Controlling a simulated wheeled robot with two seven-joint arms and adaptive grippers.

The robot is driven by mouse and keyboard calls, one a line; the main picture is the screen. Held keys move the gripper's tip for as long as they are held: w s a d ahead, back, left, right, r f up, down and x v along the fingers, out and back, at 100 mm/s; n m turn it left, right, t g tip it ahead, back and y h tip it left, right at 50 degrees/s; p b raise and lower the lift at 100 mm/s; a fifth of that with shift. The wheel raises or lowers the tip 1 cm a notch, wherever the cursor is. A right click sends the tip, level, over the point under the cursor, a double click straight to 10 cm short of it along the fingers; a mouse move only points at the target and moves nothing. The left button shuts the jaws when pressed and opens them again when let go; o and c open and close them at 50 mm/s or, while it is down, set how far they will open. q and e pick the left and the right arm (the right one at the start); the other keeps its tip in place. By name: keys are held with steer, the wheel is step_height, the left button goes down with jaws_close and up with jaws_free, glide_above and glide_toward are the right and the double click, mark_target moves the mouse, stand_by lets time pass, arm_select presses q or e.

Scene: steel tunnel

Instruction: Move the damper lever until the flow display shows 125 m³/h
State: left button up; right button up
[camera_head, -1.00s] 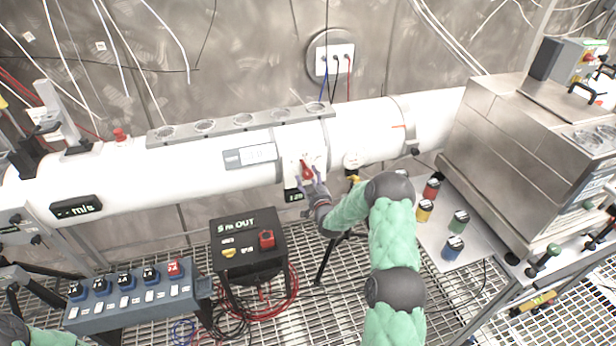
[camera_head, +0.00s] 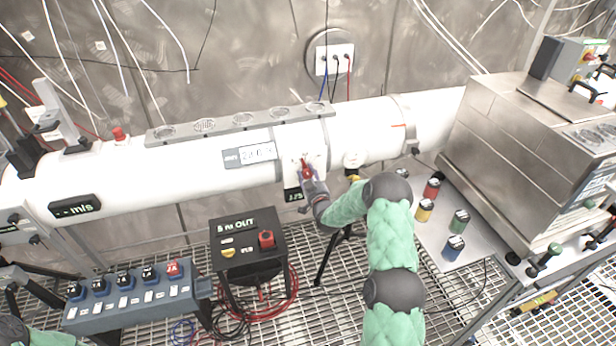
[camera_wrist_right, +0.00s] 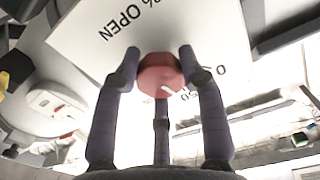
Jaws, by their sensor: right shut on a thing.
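The red damper lever (camera_head: 307,172) sits on a white plate on the front of the large white pipe (camera_head: 170,180). My right gripper (camera_head: 309,182) is at the lever. In the right wrist view its fingers (camera_wrist_right: 160,72) are shut around the lever's red knob (camera_wrist_right: 158,76), with a third finger below it. The plate (camera_wrist_right: 95,45) there reads "% OPEN". My left gripper is out of view.
A black box (camera_head: 246,232) on a stand is below the pipe. A blue-grey switch panel (camera_head: 135,300) is at lower left. A steel cabinet (camera_head: 530,150) and a shelf with several coloured cans (camera_head: 459,222) are to the right.

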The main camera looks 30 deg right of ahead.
steer(key=shift+f+m+b, duration=0.1)
steer(key=shift+m+b, duration=0.4)
steer(key=shift+b, duration=0.25)
steer(key=shift+m+b, duration=0.35)
steer(key=shift+m, duration=0.05)
steer(key=o, duration=1.2)
steer(key=shift+c, duration=0.2)
steer(key=v, duration=1.2)
